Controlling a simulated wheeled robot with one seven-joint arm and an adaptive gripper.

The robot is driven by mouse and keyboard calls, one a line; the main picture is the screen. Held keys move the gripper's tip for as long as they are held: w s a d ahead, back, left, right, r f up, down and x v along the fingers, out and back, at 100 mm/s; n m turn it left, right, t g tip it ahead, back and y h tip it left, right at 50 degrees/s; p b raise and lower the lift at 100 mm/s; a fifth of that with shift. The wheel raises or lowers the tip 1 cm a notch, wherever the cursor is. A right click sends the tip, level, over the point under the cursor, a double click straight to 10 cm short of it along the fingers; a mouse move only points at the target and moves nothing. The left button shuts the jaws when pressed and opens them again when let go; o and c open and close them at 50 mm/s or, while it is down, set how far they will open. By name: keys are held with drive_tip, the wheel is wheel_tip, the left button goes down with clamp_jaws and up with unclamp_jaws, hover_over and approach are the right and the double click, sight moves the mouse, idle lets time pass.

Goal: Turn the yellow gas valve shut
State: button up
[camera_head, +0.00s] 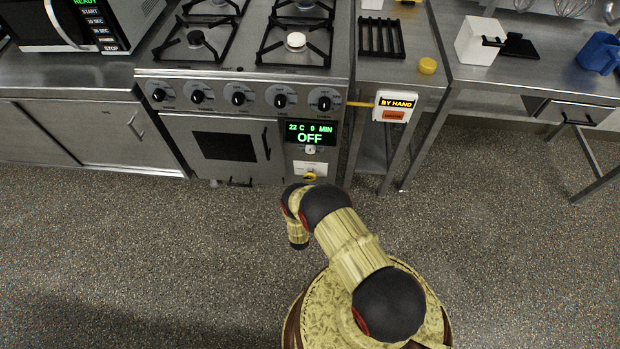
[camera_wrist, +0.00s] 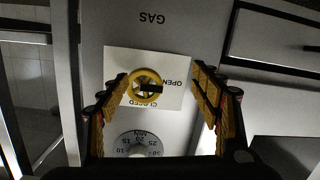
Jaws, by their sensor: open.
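The yellow gas valve (camera_wrist: 146,71) is a small round wheel with a dark bar across it. It sits on a white plate (camera_wrist: 177,97) marked OPEN and CLOSED, below the word GAS; the lettering appears upside down or turned in the wrist view. In the head view the valve (camera_head: 310,177) is low on the stove front, just beyond my arm. My gripper (camera_wrist: 160,74) is open, its padded fingers on either side of the valve and apart from each other. The valve lies nearer the left finger; I cannot tell whether they touch. My gripper is hidden in the head view.
A timer dial (camera_wrist: 137,143) is close to the valve. The stove (camera_head: 222,135) has a row of black knobs, an oven door and a display reading OFF (camera_head: 311,134). A BY HAND sign box (camera_head: 396,106) is at right. The floor in front is clear.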

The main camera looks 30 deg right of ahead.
drive_tip(key=shift+t+h, duration=0.6)
drive_tip(key=shift+h, duration=0.1)
drive_tip(key=w+d+b, duration=0.1)
drive_tip(key=w+d+r, duration=0.1)
drive_tip(key=d, duration=0.1)
drive_tip(key=w+d+b, duration=0.1)
drive_tip(key=w+d, duration=0.1)
drive_tip(key=shift+d+r+b, duration=0.15)
drive_tip(key=shift+r+b, duration=0.15)
drive_tip(key=shift+r, duration=0.05)
drive_tip(key=c, duration=1.1)
drive_tip(key=shift+c, duration=0.3)
